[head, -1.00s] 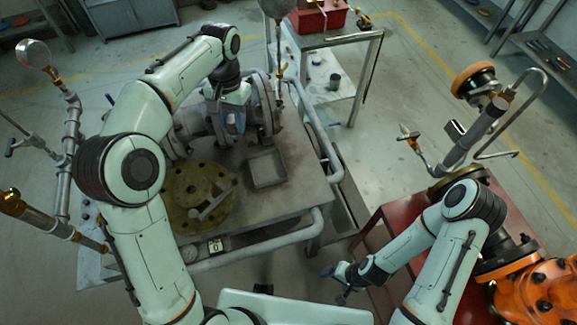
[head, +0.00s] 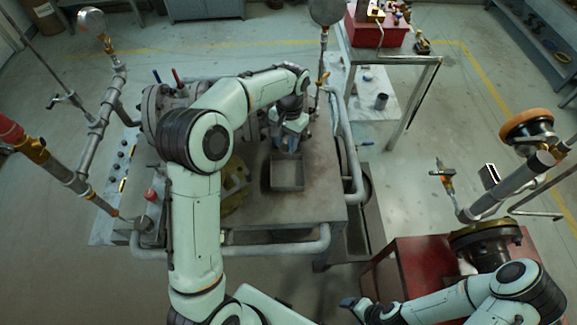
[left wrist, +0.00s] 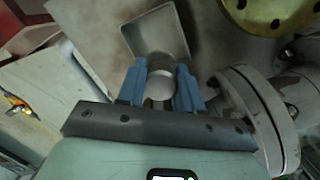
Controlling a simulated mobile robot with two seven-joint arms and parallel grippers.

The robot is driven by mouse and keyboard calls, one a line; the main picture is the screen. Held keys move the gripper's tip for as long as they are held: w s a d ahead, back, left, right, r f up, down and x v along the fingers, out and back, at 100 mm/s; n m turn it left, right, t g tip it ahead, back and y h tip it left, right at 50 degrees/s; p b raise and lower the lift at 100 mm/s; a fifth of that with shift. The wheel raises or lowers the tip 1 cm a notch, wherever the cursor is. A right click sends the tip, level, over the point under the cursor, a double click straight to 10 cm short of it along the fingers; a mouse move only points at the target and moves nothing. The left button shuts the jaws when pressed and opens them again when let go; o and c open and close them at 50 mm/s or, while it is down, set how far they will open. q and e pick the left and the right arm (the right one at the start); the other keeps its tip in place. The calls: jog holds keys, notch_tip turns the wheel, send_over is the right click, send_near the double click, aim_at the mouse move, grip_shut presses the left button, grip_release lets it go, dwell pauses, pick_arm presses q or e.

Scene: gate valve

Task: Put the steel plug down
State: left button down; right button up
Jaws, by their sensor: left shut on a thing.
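My left gripper (head: 289,148) is at the back edge of a small grey square tray (head: 287,186) on the steel bench. In the left wrist view its blue fingers (left wrist: 160,88) are shut on the steel plug (left wrist: 161,76), a short grey cylinder. The plug is over or at the near side of the tray (left wrist: 164,27); whether it touches the tray floor I cannot tell. In the head view the plug is hidden by the gripper. My right gripper (head: 357,308) is low at the red stand, and its jaws are too small to read.
A yellow-brass flange (head: 236,186) lies left of the tray, partly behind my left arm. The grey valve body (head: 160,108) stands behind it. A pipe rail (head: 350,150) edges the bench's right side. Bare bench top (head: 320,195) lies right of the tray.

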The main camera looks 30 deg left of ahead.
pick_arm(q)
notch_tip(320, 180, down, 12)
jog(key=shift+w+f, duration=0.1)
pick_arm(e)
jog(key=shift+s+f, duration=0.4)
jog(key=shift+f, duration=0.1)
pick_arm(q)
jog(key=shift+d, duration=0.1)
jog(key=shift+f+b, duration=0.2)
jog(key=shift+b, duration=0.1)
jog(key=c, duration=0.8)
grip_release()
jog(key=shift+o, duration=0.3)
jog(key=shift+r, duration=0.1)
jog(key=r, duration=0.4)
jog(key=w+r+p, duration=0.1)
jog(key=r, duration=0.6)
jog(key=shift+w+r, duration=0.2)
jog(key=shift+r, duration=0.35)
pick_arm(e)
jog(key=shift+w+r, duration=0.75)
jog(key=shift+r, duration=0.05)
